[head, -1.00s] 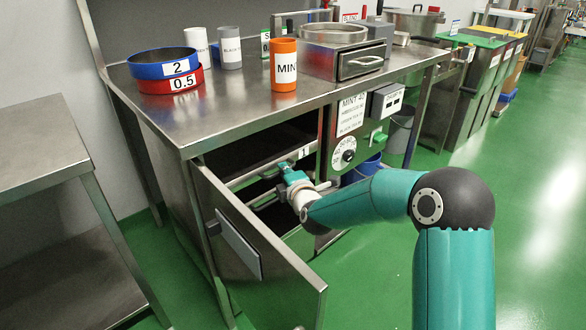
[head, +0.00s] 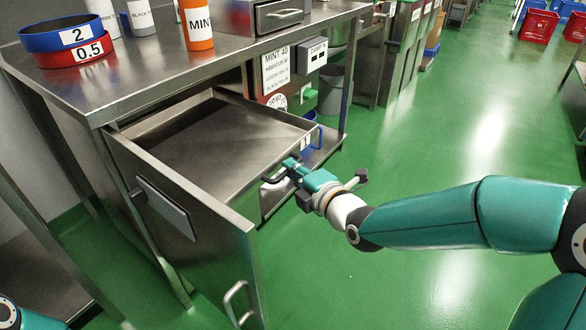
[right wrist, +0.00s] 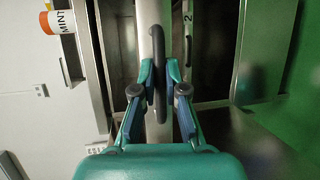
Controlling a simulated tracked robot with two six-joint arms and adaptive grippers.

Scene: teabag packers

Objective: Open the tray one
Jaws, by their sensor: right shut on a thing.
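Tray one (head: 210,143), a shallow steel tray with a "1" label on its front, is slid well out of the cabinet under the worktop. Its bare inside shows and looks empty. My right gripper (head: 284,172) is shut on the tray's dark handle (head: 268,179) at the front. In the right wrist view the fingers (right wrist: 159,76) close from both sides on the dark handle bar (right wrist: 154,42). Only a bit of my left arm shows at the lower left of the head view, and its gripper is out of frame.
The cabinet door (head: 190,215) stands open to the left of the tray. On the worktop (head: 130,90) are a blue ring (head: 50,37), a red ring (head: 70,56) and an orange mint cup (head: 196,25). A grey bin (head: 330,90) stands behind.

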